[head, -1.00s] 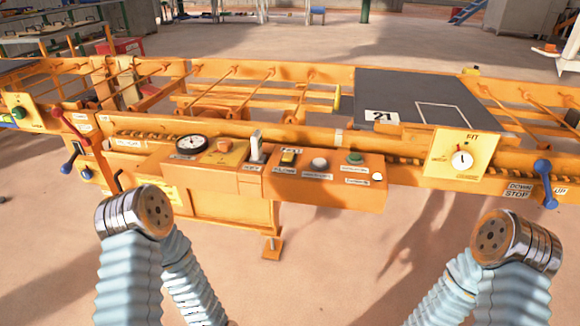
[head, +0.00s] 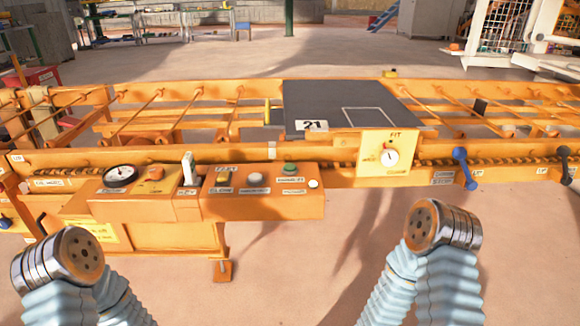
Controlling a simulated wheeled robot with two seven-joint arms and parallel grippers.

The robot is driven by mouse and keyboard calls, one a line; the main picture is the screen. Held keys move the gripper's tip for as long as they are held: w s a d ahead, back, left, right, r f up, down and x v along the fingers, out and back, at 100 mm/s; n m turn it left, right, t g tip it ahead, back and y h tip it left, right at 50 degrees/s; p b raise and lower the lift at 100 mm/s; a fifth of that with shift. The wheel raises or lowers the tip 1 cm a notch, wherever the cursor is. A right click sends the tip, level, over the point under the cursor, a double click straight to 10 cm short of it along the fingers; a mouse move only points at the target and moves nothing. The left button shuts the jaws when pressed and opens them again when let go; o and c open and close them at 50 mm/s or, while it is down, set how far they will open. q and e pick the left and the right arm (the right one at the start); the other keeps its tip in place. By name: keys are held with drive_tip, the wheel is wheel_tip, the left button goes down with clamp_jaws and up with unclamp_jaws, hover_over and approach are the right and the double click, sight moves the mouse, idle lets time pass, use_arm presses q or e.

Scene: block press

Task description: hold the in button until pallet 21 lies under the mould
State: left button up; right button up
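Pallet 21 is a dark grey plate (head: 335,98) with a white "21" label (head: 312,125) and a white outlined rectangle. It lies on the orange roller frame, behind the dial marked FIT. I cannot make out the mould. Both my arms show only bent joints low in the picture; neither gripper is in view.
A round black gauge (head: 120,176) and a white lever (head: 188,168) are left of the buttons. The FIT dial (head: 389,157) and a blue-knobbed handle (head: 464,168) are to the right. A white mesh cage (head: 502,25) stands at the back right. Floor in front is clear.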

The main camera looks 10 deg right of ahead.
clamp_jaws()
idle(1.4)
